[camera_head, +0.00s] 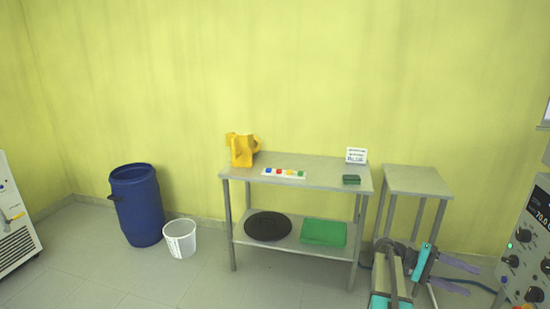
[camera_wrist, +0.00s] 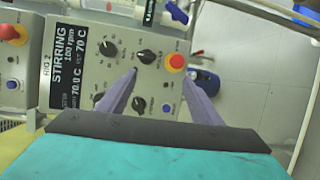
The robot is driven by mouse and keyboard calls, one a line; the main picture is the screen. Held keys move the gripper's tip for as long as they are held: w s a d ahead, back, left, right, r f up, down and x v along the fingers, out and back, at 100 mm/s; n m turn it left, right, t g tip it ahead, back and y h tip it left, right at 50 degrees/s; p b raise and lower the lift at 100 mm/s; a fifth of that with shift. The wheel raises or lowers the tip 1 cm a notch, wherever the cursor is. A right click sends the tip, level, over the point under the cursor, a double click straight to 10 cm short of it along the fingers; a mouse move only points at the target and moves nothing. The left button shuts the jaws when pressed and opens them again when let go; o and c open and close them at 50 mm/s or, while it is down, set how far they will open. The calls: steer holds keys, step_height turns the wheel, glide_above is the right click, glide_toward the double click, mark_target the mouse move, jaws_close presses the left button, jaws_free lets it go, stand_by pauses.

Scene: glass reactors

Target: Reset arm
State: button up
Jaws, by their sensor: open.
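My gripper (camera_head: 472,279) is at the lower right of the head view, held low beside the small side table, with its two purple-grey fingers pointing right. In the wrist view my gripper (camera_wrist: 161,78) has its fingers spread apart with nothing between them. Behind the fingers is a grey control panel (camera_wrist: 75,88) marked "STIRRING 100 rpm" and 70 C, with black knobs and a red button (camera_wrist: 175,62) on yellow. I cannot tell whether the fingers touch the panel. In the head view the arm is bent in front of the side table.
A grey work table (camera_head: 320,166) carries a yellow holder (camera_head: 242,150), coloured pieces on a white strip (camera_head: 284,174) and a sign (camera_head: 356,155). A small side table (camera_head: 418,180) stands right of it. A blue drum (camera_head: 138,207) and white bucket (camera_head: 180,240) stand left. The front-left floor is clear.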

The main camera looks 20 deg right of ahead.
steer(key=w+a+f+n+t+y, duration=0.2)
steer(key=a+f+n+t, duration=0.15)
steer(key=a+f, duration=1.05)
steer(key=w+a+f+n+t+y, duration=0.1)
steer(key=w+a+f+n+t, duration=0.2)
steer(key=a+f, duration=1.1)
steer(key=s+a+f+n+y, duration=0.1)
steer(key=s+a+f, duration=0.3)
steer(key=a, duration=0.6)
steer(key=s+a+f+n+t+y, duration=0.1)
steer(key=s+a+f+y, duration=0.3)
steer(key=a+f, duration=0.3)
steer(key=s+a+f+n+t+y, duration=0.1)
steer(key=s+a+f, duration=0.4)
steer(key=a, duration=0.8)
steer(key=shift+s+a+f+y, duration=0.3)
steer(key=shift+f+y, duration=0.05)
steer(key=shift+y, duration=0.35)
steer(key=shift+n, duration=0.25)
steer(key=c, duration=0.7)
steer(key=shift+d, duration=0.15)
